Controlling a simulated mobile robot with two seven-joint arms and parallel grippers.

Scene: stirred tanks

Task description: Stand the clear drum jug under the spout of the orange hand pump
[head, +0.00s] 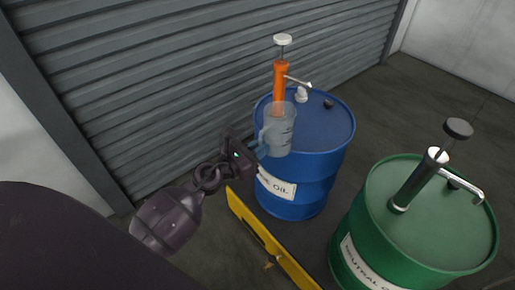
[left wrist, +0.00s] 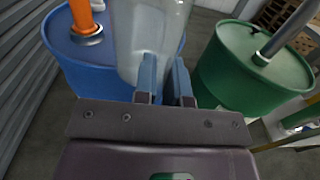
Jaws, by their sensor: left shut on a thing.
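The clear drum jug (head: 280,132) is in the grasp of my left gripper (head: 262,151), which is shut on it. The jug looks upright, in front of the near edge of the blue drum's top in the head view. In the left wrist view the jug (left wrist: 155,38) rises between the blue fingers of my gripper (left wrist: 164,78). The orange hand pump (head: 280,85) stands on the blue drum (head: 325,135), and the jug partly covers its lower part. Its spout (head: 300,82) points right, away from the jug. My right gripper is not in view.
A ribbed shutter (head: 150,80) is behind.

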